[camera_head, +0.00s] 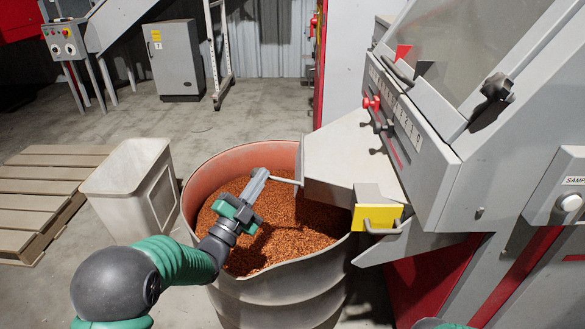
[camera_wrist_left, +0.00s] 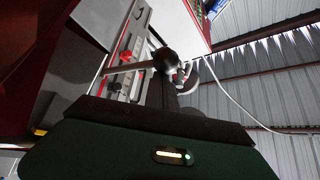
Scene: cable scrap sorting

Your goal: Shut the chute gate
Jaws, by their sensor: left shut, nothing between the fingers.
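The grey chute (camera_head: 335,155) juts from the machine over a drum of copper-coloured granules. A thin metal rod (camera_head: 286,181) sticks out from the chute's left side. My left gripper (camera_head: 262,174) is shut and empty above the drum, its tip at the rod's outer end; I cannot tell whether they touch. In the left wrist view, a rod with a dark round knob (camera_wrist_left: 165,59) is just beyond the fingers. A yellow plate (camera_head: 376,217) with a grey handle is at the chute's lower right. I cannot tell the gate's position. My right gripper is out of view.
The drum (camera_head: 285,287) stands under the chute, close to my left forearm. A pale bin (camera_head: 128,190) and a wooden pallet (camera_head: 40,190) are at the left. The floor behind the drum is clear.

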